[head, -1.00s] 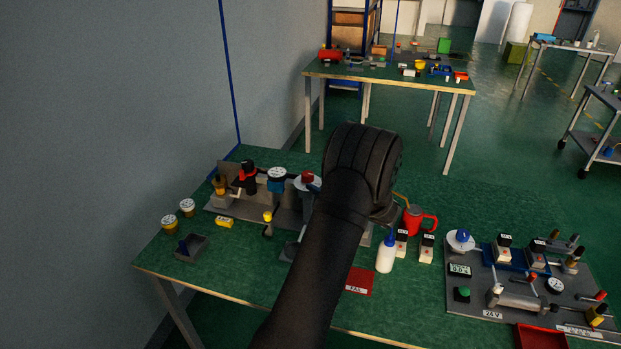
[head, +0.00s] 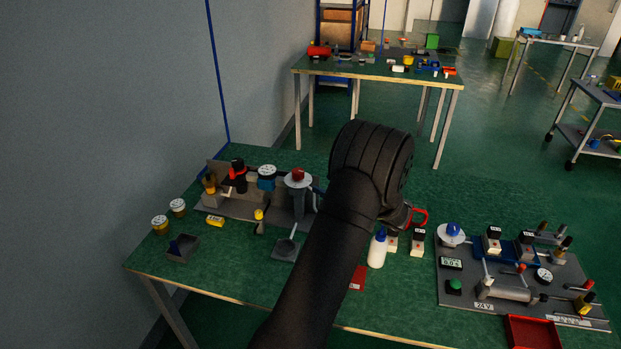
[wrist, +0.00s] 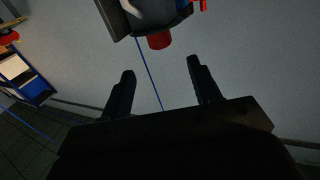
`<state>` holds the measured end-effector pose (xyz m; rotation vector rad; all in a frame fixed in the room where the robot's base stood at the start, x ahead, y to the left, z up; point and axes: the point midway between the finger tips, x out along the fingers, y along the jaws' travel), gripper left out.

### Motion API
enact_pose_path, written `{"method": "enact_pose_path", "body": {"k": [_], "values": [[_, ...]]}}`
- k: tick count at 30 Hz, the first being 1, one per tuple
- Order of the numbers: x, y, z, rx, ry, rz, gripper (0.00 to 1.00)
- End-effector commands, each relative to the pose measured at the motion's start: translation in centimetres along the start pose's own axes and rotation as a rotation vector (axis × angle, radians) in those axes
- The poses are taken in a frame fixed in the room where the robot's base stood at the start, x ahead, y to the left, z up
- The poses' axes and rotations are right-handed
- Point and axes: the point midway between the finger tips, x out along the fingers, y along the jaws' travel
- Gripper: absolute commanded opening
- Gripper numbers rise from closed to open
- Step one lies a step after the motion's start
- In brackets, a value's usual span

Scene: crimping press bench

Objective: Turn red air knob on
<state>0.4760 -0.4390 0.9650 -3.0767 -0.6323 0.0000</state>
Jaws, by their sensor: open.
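A red knob (head: 298,174) sits on top of a pale round disc on the fixture at the back left of the near bench, in the head view. In the wrist view, a red cylindrical knob (wrist: 159,41) hangs below a dark body at the top of the picture; it looks like the same knob. My gripper (wrist: 160,76) is open and empty, its two dark fingers apart. The red knob lies beyond the fingertips, roughly centred between them and not touched.
A black-and-red unit (head: 238,177) and a round gauge (head: 267,171) stand left of the knob. A white bottle (head: 377,249) stands right of my arm, with a red mug (head: 419,217) behind. A grey panel (head: 450,302) with fittings fills the bench's right.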

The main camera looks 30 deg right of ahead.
Motion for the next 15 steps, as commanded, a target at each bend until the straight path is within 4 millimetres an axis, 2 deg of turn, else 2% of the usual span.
{"method": "enact_pose_path", "body": {"k": [9, 15], "values": [[6.1, -0.1, 0.0, -0.001, 0.000, -0.004, 0.57], [9.4, -0.1, 0.0, -0.001, 0.000, -0.003, 0.57]]}}
